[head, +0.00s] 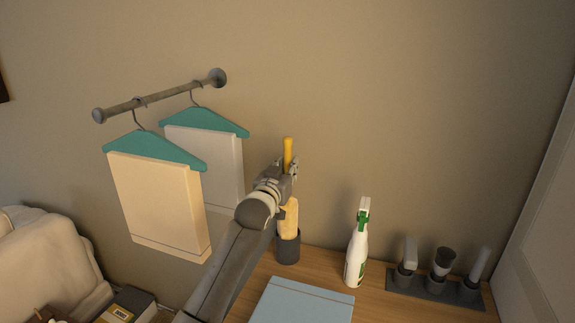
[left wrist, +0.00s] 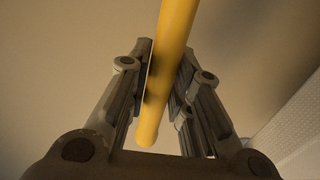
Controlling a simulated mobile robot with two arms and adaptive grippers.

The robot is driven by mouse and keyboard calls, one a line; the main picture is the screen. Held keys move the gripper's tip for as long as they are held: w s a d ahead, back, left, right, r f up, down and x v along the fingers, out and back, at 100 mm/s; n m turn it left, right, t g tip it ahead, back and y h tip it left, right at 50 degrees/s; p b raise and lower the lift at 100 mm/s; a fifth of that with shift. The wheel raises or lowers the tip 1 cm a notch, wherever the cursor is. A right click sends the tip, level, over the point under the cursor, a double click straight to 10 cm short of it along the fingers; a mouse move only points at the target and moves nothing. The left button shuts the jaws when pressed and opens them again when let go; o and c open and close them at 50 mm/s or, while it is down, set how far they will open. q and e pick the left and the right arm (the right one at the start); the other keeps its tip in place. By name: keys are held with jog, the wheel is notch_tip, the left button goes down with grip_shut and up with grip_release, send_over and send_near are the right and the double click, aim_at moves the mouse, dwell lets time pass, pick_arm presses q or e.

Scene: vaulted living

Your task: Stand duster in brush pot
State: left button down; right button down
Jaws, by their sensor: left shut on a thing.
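The duster has a yellow handle (head: 288,152) and a pale yellow head (head: 288,218), and it is close to upright with the head down. My left gripper (head: 290,171) is shut on the handle, which also shows between the fingers in the left wrist view (left wrist: 170,60). The dark brush pot (head: 288,249) stands on the wooden table directly below the gripper. The head's lower end meets the pot's mouth and seems to be inside it; how deep is hidden. My right gripper is not in view.
A white spray bottle with a green trigger (head: 356,249) stands right of the pot. A dark rack with several brushes (head: 436,287) is further right. A light blue box or book (head: 302,304) lies in front. Cloths on teal hangers (head: 157,200) hang at left, close to my arm.

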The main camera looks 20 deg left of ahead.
pick_arm(q)
jog(key=shift+f, duration=0.55)
jog(key=c, duration=1.2)
grip_release()
jog(key=shift+c, duration=0.2)
jog(key=shift+s+f, duration=0.1)
jog(key=shift+s, duration=0.05)
jog(key=s, duration=1.1)
jog(key=shift+s+a, duration=0.2)
jog(key=shift+s, duration=0.2)
